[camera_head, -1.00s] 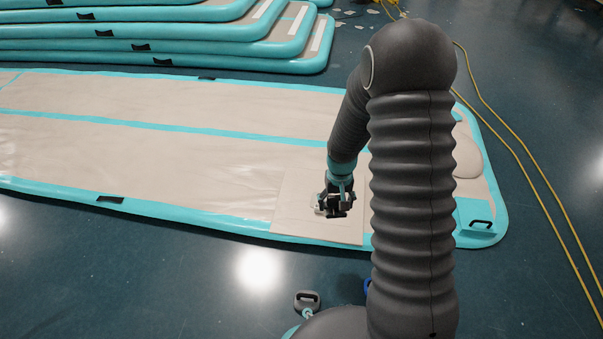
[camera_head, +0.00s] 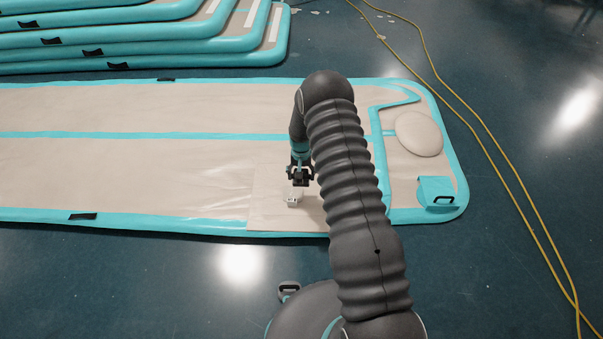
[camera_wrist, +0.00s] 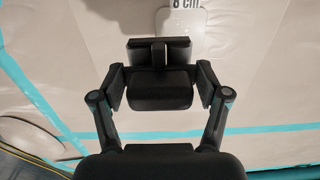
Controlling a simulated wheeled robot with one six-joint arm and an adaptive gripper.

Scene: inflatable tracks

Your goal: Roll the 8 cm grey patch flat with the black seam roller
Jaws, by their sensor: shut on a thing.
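The grey patch (camera_head: 294,199) lies on a beige square of sheet on the long mat. In the wrist view the patch (camera_wrist: 190,25) shows at the top with an "8 cm" label, partly cut off by the frame. My gripper (camera_head: 300,178) is over the mat just beyond the patch. In the wrist view my gripper (camera_wrist: 160,88) is shut on the black seam roller (camera_wrist: 160,52). The roller's dark bar overlaps the patch's lower edge in that view. I cannot tell whether it touches the patch. The fingers hide part of the roller.
The beige and teal mat (camera_head: 100,165) runs left across the floor. A rounded beige pad (camera_head: 418,134) and a teal flap with a black handle (camera_head: 440,192) are at its right end. Stacked mats (camera_head: 150,40) stand at the back left. A yellow hose (camera_head: 500,165) crosses the floor.

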